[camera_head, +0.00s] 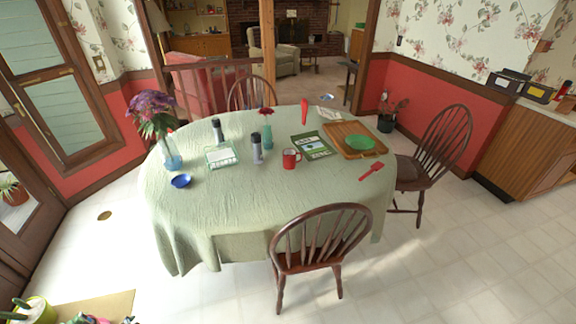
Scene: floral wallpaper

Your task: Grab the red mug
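The red mug (290,159) stands upright near the middle of the table, with its handle toward the right. It sits in front of a green and white book or card and right of a dark-topped bottle. The table (215,205) is oval and covered with a pale green cloth. Neither of my grippers shows in the head view.
Bottles (257,150), a bud vase (267,137), a blue bowl (181,181), a flower vase (172,155), a wooden tray (345,128) with a green plate and a red spatula (372,171) share the table. Chairs stand in front (318,240), right (440,145) and behind. Floor at front right is clear.

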